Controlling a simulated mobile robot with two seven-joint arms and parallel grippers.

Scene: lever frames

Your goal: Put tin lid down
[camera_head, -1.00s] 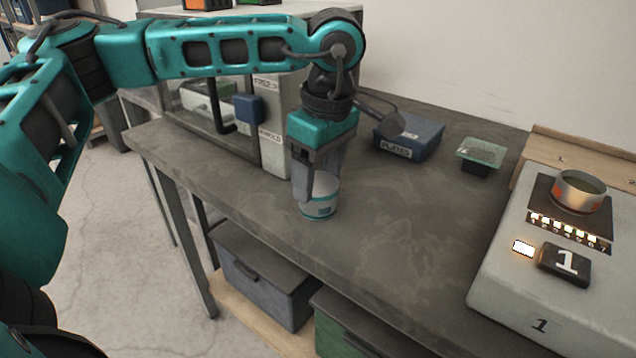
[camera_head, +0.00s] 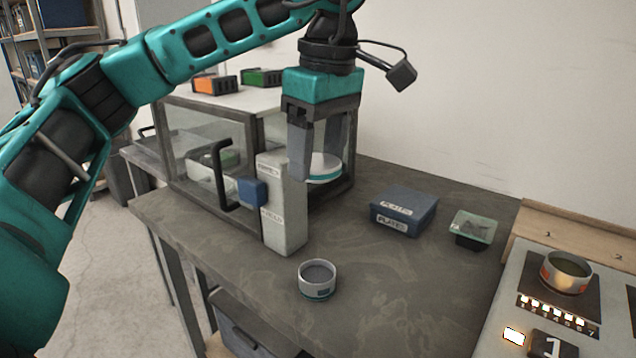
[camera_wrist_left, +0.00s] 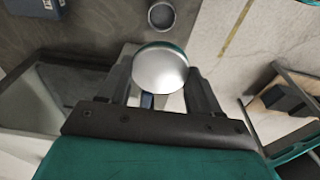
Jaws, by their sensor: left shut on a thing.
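My left gripper (camera_head: 318,165) is shut on the tin lid (camera_head: 323,168), a round lid with a white top and a teal edge. It holds the lid in the air, above the bench. In the left wrist view the lid (camera_wrist_left: 160,69) sits between the two fingers (camera_wrist_left: 160,85). The open tin (camera_head: 318,279), pale with a teal band, stands upright on the bench below, towards the front edge. It also shows in the left wrist view (camera_wrist_left: 161,16). My right gripper is not in view.
A glass-walled cabinet (camera_head: 190,130) with a black handle stands behind the grey post (camera_head: 283,215). A blue PLATES box (camera_head: 404,211) and a small glass-topped dish (camera_head: 473,229) sit to the right. A console (camera_head: 500,290) carries another tin (camera_head: 567,272). Bench around the open tin is clear.

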